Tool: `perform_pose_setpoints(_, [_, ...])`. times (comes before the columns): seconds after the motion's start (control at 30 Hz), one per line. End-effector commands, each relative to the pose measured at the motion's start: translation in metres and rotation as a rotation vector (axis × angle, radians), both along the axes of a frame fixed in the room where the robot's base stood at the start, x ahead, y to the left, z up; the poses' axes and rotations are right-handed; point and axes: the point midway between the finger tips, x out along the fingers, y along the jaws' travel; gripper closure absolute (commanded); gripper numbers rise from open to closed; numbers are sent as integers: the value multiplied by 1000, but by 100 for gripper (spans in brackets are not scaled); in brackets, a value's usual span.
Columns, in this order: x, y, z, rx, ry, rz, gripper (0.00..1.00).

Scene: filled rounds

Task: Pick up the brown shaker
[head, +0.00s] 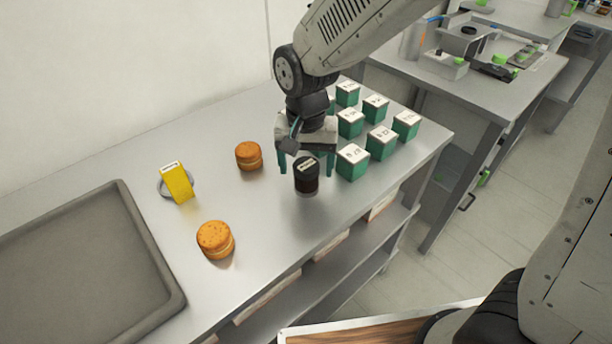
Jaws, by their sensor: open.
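The brown shaker (306,182) stands upright on the metal counter, with a dark lid that has a pale label on top and a dark brown body. My gripper (306,168) is right above and around it in the head view. Its teal fingers are apart, one to the left of the shaker and one to the right, partly behind it. The jaws are open and not closed on anything. I cannot tell from this view whether either finger touches the shaker or exactly how the fingers line up with it in depth.
Several green boxes with white labelled tops (352,162) stand close to the right of the shaker. Two orange sandwich-like rounds (215,240) and a yellow box (177,181) are to the left. A grey tray (172,290) lies at the far left. The counter in front of the shaker is clear.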

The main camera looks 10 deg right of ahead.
Motion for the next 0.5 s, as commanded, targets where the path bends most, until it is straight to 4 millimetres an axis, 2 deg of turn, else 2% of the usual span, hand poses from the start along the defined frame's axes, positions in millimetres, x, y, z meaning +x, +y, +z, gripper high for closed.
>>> perform_pose_setpoints(0.1, [1,-1,-19,-2,4,0,25])
perform_pose_setpoints(0.2, [1,-1,-29,-2,2,0,25])
perform_pose_setpoints(0.47, [1,-1,-31,-1,0,0,25])
perform_pose_setpoints(0.5, [1,-1,-31,-1,0,0,31])
